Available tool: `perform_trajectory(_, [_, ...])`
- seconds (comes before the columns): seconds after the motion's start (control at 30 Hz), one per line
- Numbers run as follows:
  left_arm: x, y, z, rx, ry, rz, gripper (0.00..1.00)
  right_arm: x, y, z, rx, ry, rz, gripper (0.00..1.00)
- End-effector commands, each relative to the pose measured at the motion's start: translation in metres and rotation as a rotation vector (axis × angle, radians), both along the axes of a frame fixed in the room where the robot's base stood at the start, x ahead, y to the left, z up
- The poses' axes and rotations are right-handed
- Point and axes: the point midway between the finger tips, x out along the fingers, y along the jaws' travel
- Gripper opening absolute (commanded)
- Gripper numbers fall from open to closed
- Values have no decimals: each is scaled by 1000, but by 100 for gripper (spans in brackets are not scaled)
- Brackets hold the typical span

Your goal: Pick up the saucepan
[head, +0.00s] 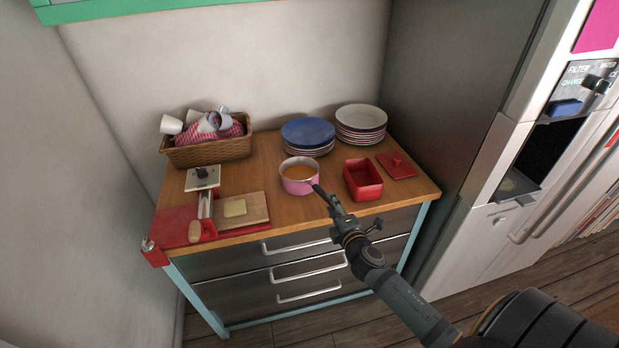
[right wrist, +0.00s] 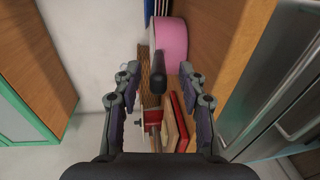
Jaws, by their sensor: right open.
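A pink saucepan (head: 297,186) with orange-brown contents or interior stands upright on the wooden top of the drawer unit. Its short dark handle points toward the front right, at my right gripper (head: 333,203). In the right wrist view the pink side of the saucepan (right wrist: 173,42) is ahead. Its dark handle (right wrist: 157,78) lies between the two spread fingers of my right gripper (right wrist: 158,74). The gripper is open, with a visible gap between each finger and the handle. My left gripper is not in view.
Plate stacks (head: 308,133) (head: 361,118) stand behind the saucepan. A red dish (head: 362,180) is close on its right, with a red lid (head: 396,165) beyond. A wooden board (head: 240,209) and wicker basket (head: 210,152) lie left. A tall fridge-like unit (head: 440,90) borders the right.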

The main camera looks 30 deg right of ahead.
Motion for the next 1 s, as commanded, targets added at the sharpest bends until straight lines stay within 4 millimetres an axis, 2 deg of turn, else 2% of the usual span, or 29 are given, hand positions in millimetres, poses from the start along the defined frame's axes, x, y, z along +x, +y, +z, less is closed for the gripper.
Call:
perform_trajectory(0.07, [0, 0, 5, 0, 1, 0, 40, 5, -1, 1, -1, 1, -2, 42])
perform_trajectory(0.2, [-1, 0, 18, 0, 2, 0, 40, 30, -5, 2, -8, 0, -1, 42])
perform_trajectory(0.3, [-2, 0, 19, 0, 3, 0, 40, 44, -8, -3, -10, 2, -1, 42])
perform_trajectory(0.4, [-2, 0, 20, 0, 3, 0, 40, 51, -9, -6, -10, 3, -1, 42])
perform_trajectory(0.6, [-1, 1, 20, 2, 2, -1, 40, 51, -9, -7, -10, 3, 0, 42])
perform_trajectory(0.9, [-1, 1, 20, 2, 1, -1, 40, 51, -9, -7, -10, 3, 0, 2])
perform_trajectory(1.0, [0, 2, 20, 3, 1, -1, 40, 51, -9, -8, -10, 4, 0, 0])
